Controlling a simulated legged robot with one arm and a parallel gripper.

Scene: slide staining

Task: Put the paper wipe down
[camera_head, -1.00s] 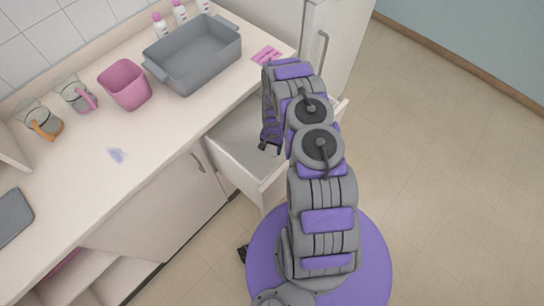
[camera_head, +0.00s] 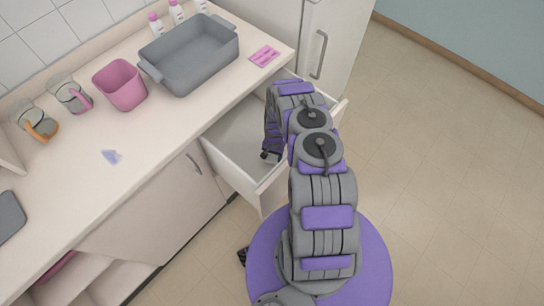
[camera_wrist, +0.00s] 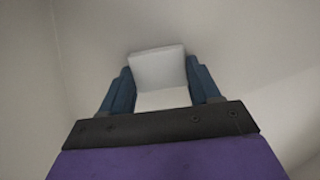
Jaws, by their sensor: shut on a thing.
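The paper wipe (camera_wrist: 158,70) shows in the wrist view as a white, folded, block-like piece between the two blue fingers. My gripper (camera_wrist: 158,85) is shut on it. In the head view my gripper (camera_head: 270,154) points down over the open white drawer (camera_head: 232,165) under the counter, and the wipe cannot be made out there. Pale, plain surfaces lie around the wipe in the wrist view. I cannot tell whether the wipe touches the drawer floor.
On the counter stand a grey basin (camera_head: 190,60), a pink bin (camera_head: 121,86), mugs (camera_head: 68,95), several bottles and a pink packet (camera_head: 264,55). A small purple-blue smudge-like item (camera_head: 111,157) lies in the clear middle. A cabinet (camera_head: 325,45) stands behind the drawer.

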